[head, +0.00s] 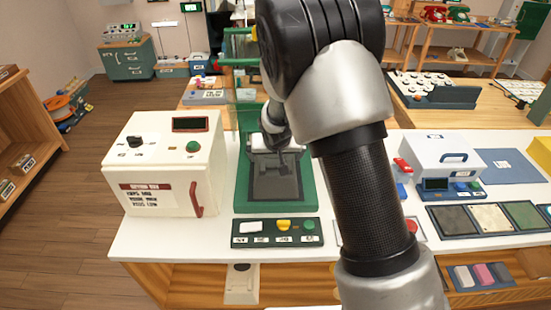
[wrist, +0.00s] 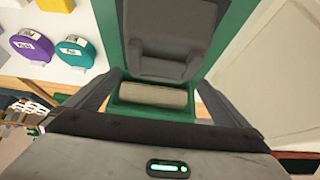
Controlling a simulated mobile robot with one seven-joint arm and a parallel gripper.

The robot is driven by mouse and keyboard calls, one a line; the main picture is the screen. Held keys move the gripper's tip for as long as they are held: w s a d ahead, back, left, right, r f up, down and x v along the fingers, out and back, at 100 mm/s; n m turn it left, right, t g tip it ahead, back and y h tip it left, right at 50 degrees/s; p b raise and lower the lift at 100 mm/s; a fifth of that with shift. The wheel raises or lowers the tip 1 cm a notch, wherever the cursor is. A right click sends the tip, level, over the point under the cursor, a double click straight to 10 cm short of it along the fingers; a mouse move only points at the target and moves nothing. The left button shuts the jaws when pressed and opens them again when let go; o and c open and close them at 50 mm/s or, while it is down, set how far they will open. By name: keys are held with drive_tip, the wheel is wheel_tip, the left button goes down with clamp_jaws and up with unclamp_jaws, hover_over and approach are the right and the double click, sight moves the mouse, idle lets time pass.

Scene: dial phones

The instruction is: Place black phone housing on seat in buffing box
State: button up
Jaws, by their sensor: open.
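My gripper (head: 277,138) is open over the back half of a green-framed box (head: 240,196) in the middle of the white bench. In the wrist view, its fingers (wrist: 159,84) stand apart on either side of a beige ribbed roller or pad (wrist: 153,95), with nothing visibly clamped. A dark grey moulded shape (wrist: 168,66) with a raised, recessed end lies in the green frame just beyond the fingertips. I cannot tell whether it is the phone housing or the seat. My arm hides part of the bench.
A white box (head: 160,165) with a red handle stands close on the left. A button panel (head: 277,232) lies in front of the green box. A clear green-tinted panel (head: 248,118) rises behind it. Purple (wrist: 32,46) and teal (wrist: 75,53) round items lie nearby.

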drive_tip(key=s+d+r, duration=0.5)
drive_tip(key=s+r, duration=0.4)
drive_tip(key=r, duration=0.1)
drive_tip(key=s+d+r, duration=0.4)
drive_tip(key=s+r, duration=0.5)
drive_tip(key=r, duration=0.2)
drive_tip(key=s+d+r, duration=0.1)
drive_tip(key=s+d, duration=0.1)
drive_tip(key=s, duration=0.6)
drive_tip(key=s+d+r+g, duration=0.1)
drive_tip(key=s+r, duration=0.1)
drive_tip(key=s, duration=0.6)
drive_tip(key=shift+s+d, duration=0.15)
drive_tip(key=shift+d, duration=0.2)
